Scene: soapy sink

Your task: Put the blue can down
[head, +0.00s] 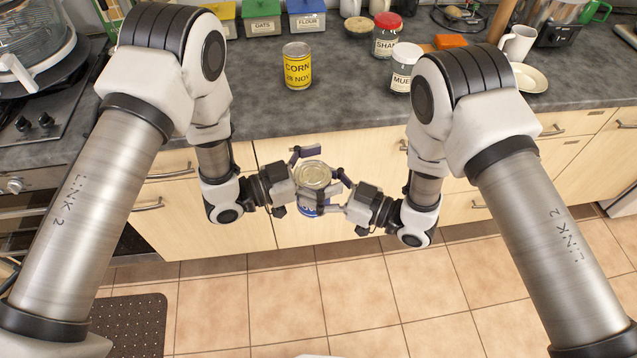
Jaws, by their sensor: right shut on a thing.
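The blue can (310,210) is in the air in front of the counter's drawers, roughly upright, with its pale metal lid (313,175) facing up. My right gripper (333,192) is shut on it from the right. My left gripper (300,182) is at the can's left side with its fingers spread; it looks open. Fingers of both grippers hide much of the can's side, and I cannot tell whether the left ones touch it.
On the grey counter (250,110) stand a yellow corn can (297,65), a red-lidded jar (386,35), a white-lidded jar (403,68) and several coloured canisters (262,18). The counter is bare around the corn can. A white mug (518,42) and saucer (530,78) are at right.

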